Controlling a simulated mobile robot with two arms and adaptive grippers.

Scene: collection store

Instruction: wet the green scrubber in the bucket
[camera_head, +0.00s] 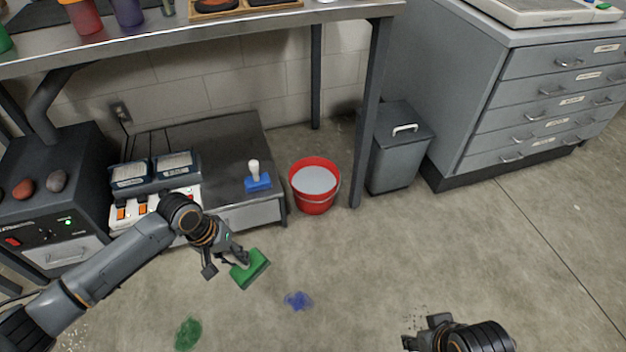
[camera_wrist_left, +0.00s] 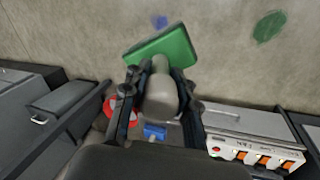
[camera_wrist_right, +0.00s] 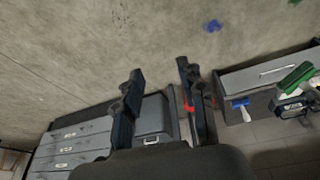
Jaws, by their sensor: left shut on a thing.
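The green scrubber (camera_head: 252,270) is a flat green block held above the floor, in front of the low bench. My left gripper (camera_head: 238,259) is shut on its pale handle, which shows between the fingers in the left wrist view (camera_wrist_left: 162,92), with the green block (camera_wrist_left: 170,46) beyond the tips. The red bucket (camera_head: 315,203) stands on the floor behind and right of the scrubber, apart from it. It holds greyish liquid (camera_head: 313,179). My right gripper (camera_head: 424,336) is at the bottom right. Its fingers are apart and empty in the right wrist view (camera_wrist_right: 160,68).
A blue scrubber (camera_head: 258,184) with white handle stands on the low bench (camera_head: 225,145) beside the bucket. A table leg (camera_head: 371,115) and grey bin (camera_head: 398,155) stand right of the bucket. Green (camera_head: 188,334) and blue (camera_head: 298,300) stains mark the otherwise open floor.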

